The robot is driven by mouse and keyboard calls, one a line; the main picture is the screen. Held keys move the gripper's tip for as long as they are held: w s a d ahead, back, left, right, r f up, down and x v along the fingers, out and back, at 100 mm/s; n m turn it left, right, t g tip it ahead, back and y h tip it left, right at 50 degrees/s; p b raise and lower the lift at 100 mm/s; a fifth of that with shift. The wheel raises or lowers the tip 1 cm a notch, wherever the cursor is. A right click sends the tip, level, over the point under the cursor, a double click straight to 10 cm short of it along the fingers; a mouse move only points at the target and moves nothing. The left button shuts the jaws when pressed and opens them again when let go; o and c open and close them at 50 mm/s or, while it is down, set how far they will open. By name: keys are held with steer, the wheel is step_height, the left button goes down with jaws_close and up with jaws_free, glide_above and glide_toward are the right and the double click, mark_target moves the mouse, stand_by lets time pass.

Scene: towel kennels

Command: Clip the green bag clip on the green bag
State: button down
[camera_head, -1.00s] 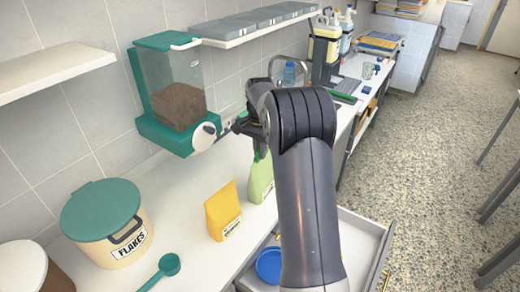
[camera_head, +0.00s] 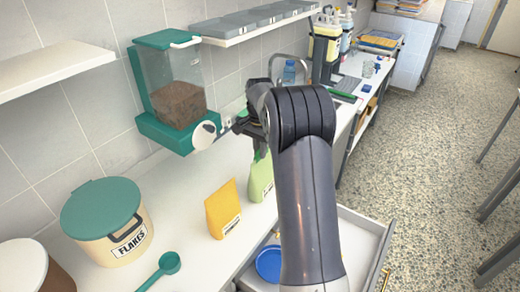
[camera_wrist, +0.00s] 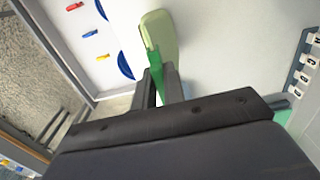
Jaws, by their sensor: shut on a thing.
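The green bag (camera_head: 260,178) stands on the counter, partly hidden behind my arm in the head view. In the wrist view the light green bag (camera_wrist: 163,30) is just beyond my fingertips. My gripper (camera_wrist: 160,82) is shut on the green bag clip (camera_wrist: 154,62), which sticks out past the fingers. The clip's far end overlaps the bag's edge in the wrist view; I cannot tell whether it grips the bag. In the head view my gripper is mostly hidden by my arm above the bag.
A yellow bag (camera_head: 223,210) stands left of the green bag. A flakes tub (camera_head: 105,222), a green scoop (camera_head: 160,270) and a wall dispenser (camera_head: 172,95) are further left. An open drawer below holds blue dishes (camera_head: 269,264) and small coloured clips (camera_wrist: 88,34).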

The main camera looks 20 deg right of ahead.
steer(key=shift+f, duration=0.15)
stand_by(0.8)
steer(key=c, duration=0.9)
jaws_free()
steer(key=shift+r+p, duration=0.95)
steer(key=shift+r, duration=1.6)
